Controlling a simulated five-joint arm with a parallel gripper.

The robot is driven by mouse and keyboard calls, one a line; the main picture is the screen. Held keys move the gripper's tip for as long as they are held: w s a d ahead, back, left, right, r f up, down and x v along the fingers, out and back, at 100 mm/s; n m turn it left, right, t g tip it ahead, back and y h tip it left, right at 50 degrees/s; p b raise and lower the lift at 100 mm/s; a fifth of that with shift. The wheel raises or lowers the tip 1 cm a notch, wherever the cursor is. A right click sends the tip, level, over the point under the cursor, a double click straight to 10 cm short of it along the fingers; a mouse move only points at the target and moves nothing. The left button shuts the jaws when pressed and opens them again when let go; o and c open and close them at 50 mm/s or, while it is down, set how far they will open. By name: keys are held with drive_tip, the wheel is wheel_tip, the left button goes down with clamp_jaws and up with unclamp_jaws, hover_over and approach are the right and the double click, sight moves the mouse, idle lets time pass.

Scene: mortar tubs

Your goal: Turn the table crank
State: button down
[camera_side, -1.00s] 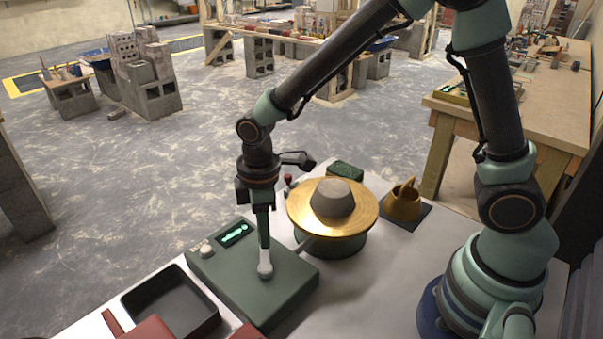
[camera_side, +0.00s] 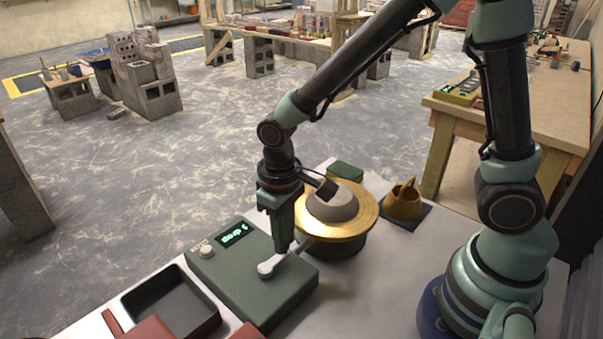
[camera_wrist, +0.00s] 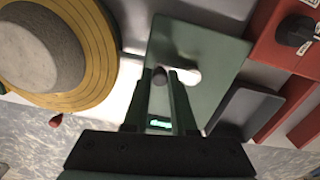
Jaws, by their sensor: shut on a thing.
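The flow table has a round brass disc (camera_side: 366,217) on a dark green base, with a grey mortar mound (camera_side: 333,205) in its middle. To its left is a dark green box (camera_side: 287,295) with a lit display (camera_side: 231,235). The pale crank (camera_side: 267,268) is on top of this box. My gripper (camera_side: 283,248) points down over the box and is shut on the crank's handle. The wrist view shows the grey knob (camera_wrist: 159,76) between the fingertips, with the pale crank arm (camera_wrist: 187,77) beside it. The fingers partly hide the handle.
A dark empty tray (camera_side: 172,303) and red items (camera_side: 148,329) lie at the front left. A brass cone mould (camera_side: 403,204) stands on a dark mat at right. A green block (camera_side: 346,171) is behind the disc. White tabletop is free at front right.

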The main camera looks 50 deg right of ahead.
drive_tip(key=shift+s+a+m, duration=0.15)
drive_tip(key=shift+s+m, duration=0.05)
drive_tip(key=shift+m, duration=0.3)
drive_tip(key=c, duration=0.7)
unclamp_jaws()
drive_tip(key=shift+c, duration=0.2)
wheel_tip(320, 180, up, 12)
